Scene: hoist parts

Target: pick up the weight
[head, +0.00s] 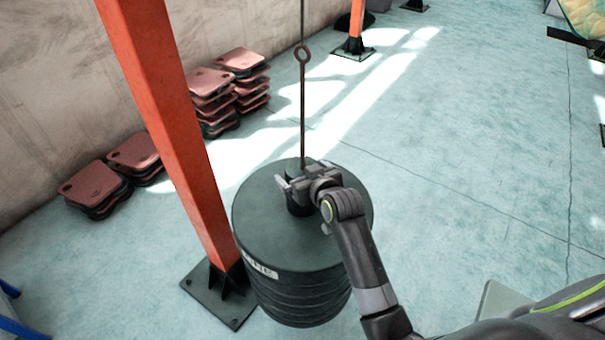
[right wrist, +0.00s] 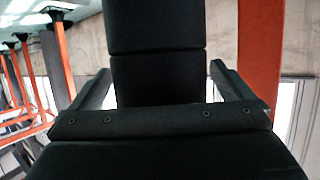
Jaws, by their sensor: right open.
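The weight (head: 290,236) is a large dark green ribbed cylinder with a pale label on its side. It hangs or stands upright in the middle of the head view, below a thin rod. A narrower dark neck rises from its top. My right gripper (head: 297,186) is at this neck, its fingers on either side of it. In the right wrist view, the dark neck (right wrist: 156,50) fills the space between the open fingers (right wrist: 160,82), with gaps visible at both sides. My left gripper is not in view.
An orange post (head: 172,120) on a dark base plate stands close to the left of the weight. Stacks of reddish slabs (head: 213,100) lie along the wall. A rod with a ring (head: 303,90) rises above the weight.

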